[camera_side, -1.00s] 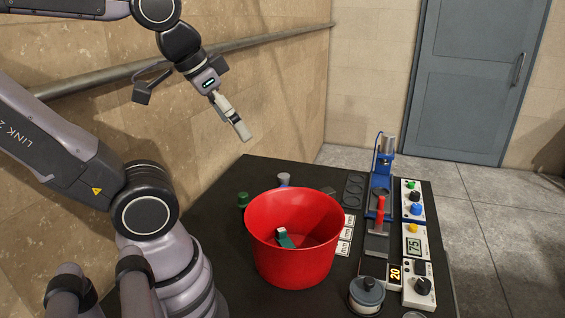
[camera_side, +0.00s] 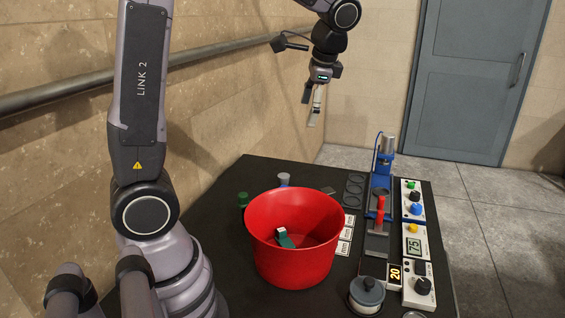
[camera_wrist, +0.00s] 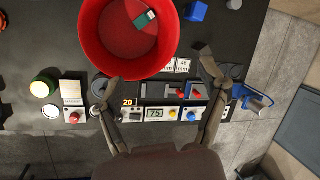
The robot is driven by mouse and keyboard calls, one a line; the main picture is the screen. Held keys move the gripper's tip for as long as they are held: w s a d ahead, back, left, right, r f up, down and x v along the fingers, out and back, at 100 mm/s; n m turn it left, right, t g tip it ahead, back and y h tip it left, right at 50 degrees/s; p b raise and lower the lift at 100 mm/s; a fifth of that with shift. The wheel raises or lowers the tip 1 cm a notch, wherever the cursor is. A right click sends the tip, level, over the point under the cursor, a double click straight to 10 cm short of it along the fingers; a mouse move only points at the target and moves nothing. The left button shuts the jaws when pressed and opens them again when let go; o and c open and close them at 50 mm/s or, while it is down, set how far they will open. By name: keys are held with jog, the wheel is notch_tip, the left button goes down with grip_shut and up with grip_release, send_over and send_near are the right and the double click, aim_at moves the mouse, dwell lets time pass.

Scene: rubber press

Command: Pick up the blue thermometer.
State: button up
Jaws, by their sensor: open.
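I cannot clearly make out a blue thermometer. A small blue block-like thing (camera_wrist: 197,11) lies beyond the bucket's right side in the wrist view; its kind is unclear. A teal item with a pale end (camera_side: 284,240) lies inside the red bucket (camera_side: 266,250); it also shows in the wrist view (camera_wrist: 146,19). My gripper (camera_side: 314,118) is open and empty, high above the far part of the table. In the wrist view its fingers (camera_wrist: 156,68) are spread wide, with the bucket's rim and small white cards between and beyond them.
A blue press (camera_side: 381,170) stands at the table's far right. A red-handled tool (camera_side: 380,208) and a display reading 75 (camera_side: 414,246) are nearer. A lidded grey pot (camera_side: 367,291) stands at the front. The wall and rail (camera_side: 230,58) are at the left.

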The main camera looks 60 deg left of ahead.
jog(key=w+a+f+m+g+y, duration=0.2)
jog(key=w+a+f+g+y, duration=0.15)
jog(key=w+f, duration=0.55)
jog(key=w+a+f+m+g+y, duration=0.2)
jog(key=w+a+f+m, duration=0.15)
jog(key=f, duration=0.95)
jog(key=a+f+m+g+y, duration=0.1)
jog(key=a+f+g+y, duration=0.15)
jog(key=f, duration=0.65)
jog(key=shift+t+h, duration=0.3)
jog(key=shift+t, duration=0.1)
jog(key=x, duration=0.8)
jog(key=shift+w+a+f, duration=0.1)
jog(key=shift+a+f, duration=0.1)
jog(key=shift+a, duration=0.3)
jog(key=x, duration=0.5)
jog(key=shift+w+a, duration=0.1)
jog(key=shift+a, duration=0.1)
jog(key=shift+r, duration=0.1)
jog(key=c, duration=1.3)
jog(key=shift+r, duration=0.1)
